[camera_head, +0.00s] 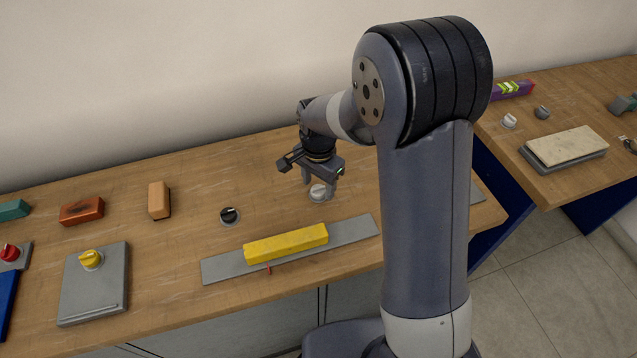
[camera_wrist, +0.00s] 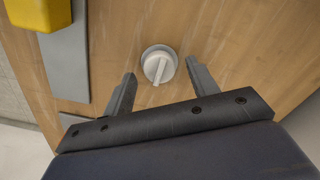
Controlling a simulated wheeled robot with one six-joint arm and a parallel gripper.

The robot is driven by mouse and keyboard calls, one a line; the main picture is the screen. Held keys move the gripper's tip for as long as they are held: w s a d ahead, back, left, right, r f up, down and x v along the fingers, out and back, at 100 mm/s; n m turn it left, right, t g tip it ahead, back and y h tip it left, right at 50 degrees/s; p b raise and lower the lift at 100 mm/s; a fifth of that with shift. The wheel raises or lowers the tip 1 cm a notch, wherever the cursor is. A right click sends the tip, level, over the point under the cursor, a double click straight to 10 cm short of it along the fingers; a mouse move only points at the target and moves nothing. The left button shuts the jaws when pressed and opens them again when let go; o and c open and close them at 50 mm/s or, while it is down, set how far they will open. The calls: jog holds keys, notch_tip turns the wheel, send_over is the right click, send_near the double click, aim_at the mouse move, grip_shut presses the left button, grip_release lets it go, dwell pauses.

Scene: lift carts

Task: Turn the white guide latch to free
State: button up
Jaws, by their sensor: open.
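The white guide latch (camera_head: 319,193) is a round knob with a raised bar on the wooden table, under my gripper in the head view. It also shows in the wrist view (camera_wrist: 158,66), where its bar runs nearly straight up and down with a slight tilt. My gripper (camera_head: 318,182) is open above it. In the wrist view my two fingers (camera_wrist: 162,75) stand apart, one on each side of the knob, with visible gaps. I cannot tell whether the fingertips are level with the knob.
A grey rail (camera_head: 355,229) with a yellow block (camera_head: 286,243) on it lies in front of the knob. A black knob (camera_head: 229,216) stands to the left. A yellow knob (camera_head: 91,259) sits on a grey plate farther left. Another white knob (camera_head: 509,121) is on the right-hand table.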

aim_at(319, 187)
notch_tip(319, 187, up, 10)
jog(key=shift+r, duration=0.15)
dwell(0.4)
notch_tip(319, 187, down, 11)
jog(key=shift+r, duration=0.1)
dwell(0.3)
dwell(0.5)
